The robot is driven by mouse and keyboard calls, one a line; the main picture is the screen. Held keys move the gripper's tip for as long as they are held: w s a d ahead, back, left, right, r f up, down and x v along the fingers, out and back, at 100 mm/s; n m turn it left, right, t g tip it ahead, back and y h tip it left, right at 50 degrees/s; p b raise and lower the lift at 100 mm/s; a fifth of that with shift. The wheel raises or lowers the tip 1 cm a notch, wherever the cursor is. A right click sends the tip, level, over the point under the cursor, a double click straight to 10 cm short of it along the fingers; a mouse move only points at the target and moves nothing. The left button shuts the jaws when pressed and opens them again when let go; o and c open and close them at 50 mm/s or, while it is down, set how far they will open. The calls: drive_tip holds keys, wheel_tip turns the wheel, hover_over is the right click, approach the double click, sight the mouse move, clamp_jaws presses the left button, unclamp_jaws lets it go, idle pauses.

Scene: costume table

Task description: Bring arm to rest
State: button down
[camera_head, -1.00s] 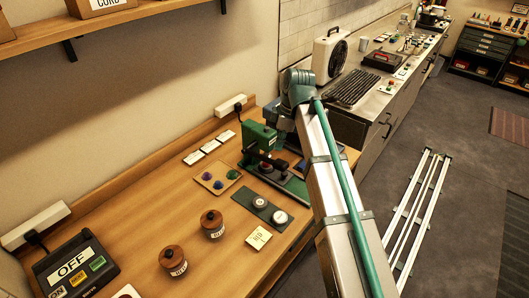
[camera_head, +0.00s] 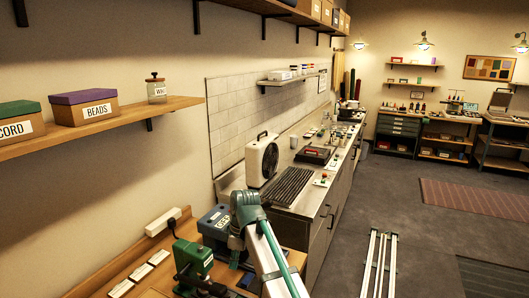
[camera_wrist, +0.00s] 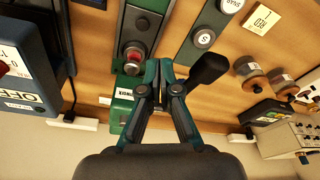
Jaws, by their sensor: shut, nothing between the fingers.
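My gripper (camera_wrist: 159,70) shows in the wrist view with its teal fingers drawn together and nothing between them. It is over the wooden worktable (camera_wrist: 100,45), close in the picture to a green press (camera_wrist: 124,100) with a black-ended lever (camera_wrist: 210,68). I cannot tell from this view how far the fingers are from the press.
A dark box marked OFF (camera_wrist: 25,70), a plate with round discs (camera_wrist: 203,38) and wooden-lidded jars (camera_wrist: 252,70) surround the gripper in the wrist view. In the head view a shelf (camera_head: 110,130) runs along the left wall, a fan (camera_head: 263,160) stands beyond, and open floor (camera_head: 420,250) lies right.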

drive_tip(key=s+d+f+m+h, duration=0.1)
drive_tip(key=s+d+f+m, duration=0.5)
drive_tip(key=d+f, duration=0.4)
drive_tip(key=s+d+f+m, duration=0.55)
drive_tip(key=d+f, duration=0.25)
drive_tip(key=f, duration=0.4)
drive_tip(key=s+d+f+m+h, duration=0.1)
drive_tip(key=s+d+f+m, duration=0.5)
drive_tip(key=d+f, duration=0.35)
drive_tip(key=s+a+f+g+b, duration=0.1)
drive_tip(key=s+f+g+b, duration=0.5)
drive_tip(key=s+f, duration=2)
drive_tip(key=shift+s+g+b, duration=0.3)
drive_tip(key=shift+s+b, duration=0.7)
drive_tip(key=shift+b, duration=0.1)
